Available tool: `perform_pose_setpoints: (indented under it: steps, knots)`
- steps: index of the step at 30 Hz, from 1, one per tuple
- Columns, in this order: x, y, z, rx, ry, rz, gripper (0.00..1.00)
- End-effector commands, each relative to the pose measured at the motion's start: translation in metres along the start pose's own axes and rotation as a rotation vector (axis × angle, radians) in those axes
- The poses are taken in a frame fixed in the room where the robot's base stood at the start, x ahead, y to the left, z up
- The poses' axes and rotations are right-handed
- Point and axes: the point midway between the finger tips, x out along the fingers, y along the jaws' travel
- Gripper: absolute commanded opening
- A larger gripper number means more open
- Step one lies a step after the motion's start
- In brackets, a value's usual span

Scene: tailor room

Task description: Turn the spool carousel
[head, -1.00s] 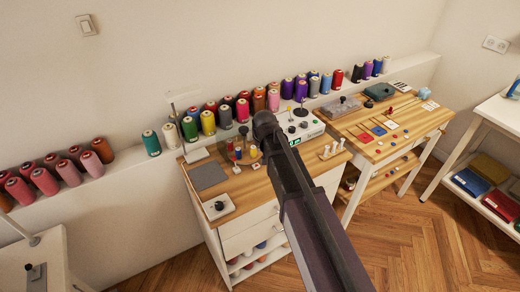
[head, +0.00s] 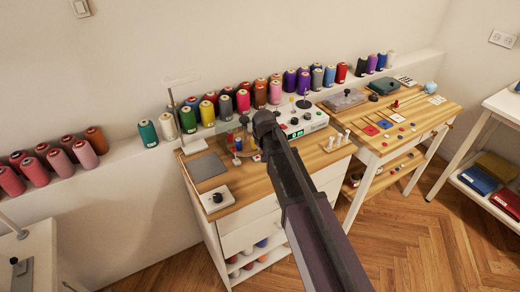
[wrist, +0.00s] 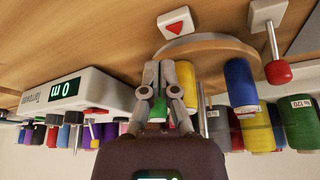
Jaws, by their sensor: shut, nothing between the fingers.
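The spool carousel is a round wooden disc (wrist: 205,43) with coloured spools on it, inverted in the wrist view. A blue spool (wrist: 240,82) and a yellow spool (wrist: 187,82) stand at its rim; a green spool (wrist: 158,122) shows behind my fingers. My gripper (wrist: 158,74) is shut and empty, its tips close to the disc's rim, beside the yellow spool. I cannot tell whether they touch. In the head view my arm hides the gripper and part of the carousel.
A red-knobbed lever (wrist: 278,70) stands nearby. A white device with a display (wrist: 75,98) stands on the other side. A shelf of thread cones (head: 188,120) runs behind the bench (head: 245,195).

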Motion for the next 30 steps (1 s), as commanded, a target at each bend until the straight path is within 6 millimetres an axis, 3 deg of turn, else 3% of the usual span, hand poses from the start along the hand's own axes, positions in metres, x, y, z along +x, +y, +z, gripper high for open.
perform_pose_setpoints:
  steps: [1,7,23,30]
  knots:
    - [0.003,0.0,-0.013,0.0,0.001,0.0,0.0]
    - [0.009,0.0,-0.029,0.001,0.001,0.0,0.0]
    - [0.012,0.001,-0.035,0.001,0.001,0.0,0.0]
    - [0.017,0.009,-0.047,0.002,0.001,0.001,0.0]
